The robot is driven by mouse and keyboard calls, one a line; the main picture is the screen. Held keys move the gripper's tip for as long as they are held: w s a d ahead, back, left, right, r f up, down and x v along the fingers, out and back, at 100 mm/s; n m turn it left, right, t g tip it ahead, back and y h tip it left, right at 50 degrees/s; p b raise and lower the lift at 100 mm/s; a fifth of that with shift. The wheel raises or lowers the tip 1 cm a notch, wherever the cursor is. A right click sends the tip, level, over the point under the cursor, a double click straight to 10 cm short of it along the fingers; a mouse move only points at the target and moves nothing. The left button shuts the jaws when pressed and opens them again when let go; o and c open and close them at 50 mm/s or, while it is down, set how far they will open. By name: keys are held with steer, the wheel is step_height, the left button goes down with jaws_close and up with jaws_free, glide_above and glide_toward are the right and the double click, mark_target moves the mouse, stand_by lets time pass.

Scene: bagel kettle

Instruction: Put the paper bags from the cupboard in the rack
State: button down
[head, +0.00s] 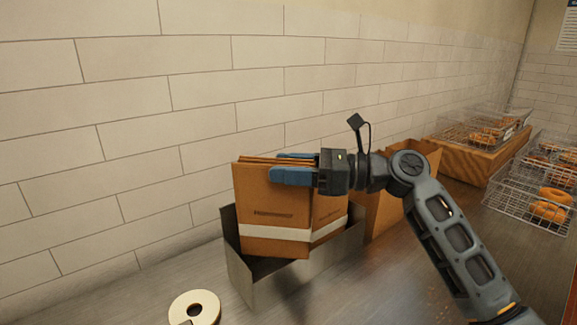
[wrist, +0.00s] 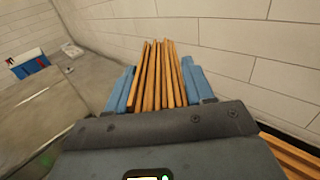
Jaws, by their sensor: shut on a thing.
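A stack of brown paper bags (head: 273,205) with a white band stands roughly upright in my gripper (head: 292,176). The blue fingers are shut on the stack near its top. The wrist view shows several bag edges (wrist: 162,75) side by side between the fingers (wrist: 160,90). A grey metal rack (head: 238,262), open at the top, stands on the counter below. The lower ends of the bags are at the rack's opening, with dark space beneath them. Whether they touch its floor is hidden. Another banded brown face (head: 330,222) shows just right of the stack; its link to the stack is unclear.
A brown box or bag (head: 392,205) stands right of the rack, behind my arm. A pale roll (head: 194,308) lies at the front left. A tiled wall (head: 150,150) runs close behind.

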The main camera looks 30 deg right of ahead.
steer(key=shift+f, duration=0.35)
steer(key=shift+c, duration=2.1)
jaws_free()
steer(key=shift+r, duration=0.15)
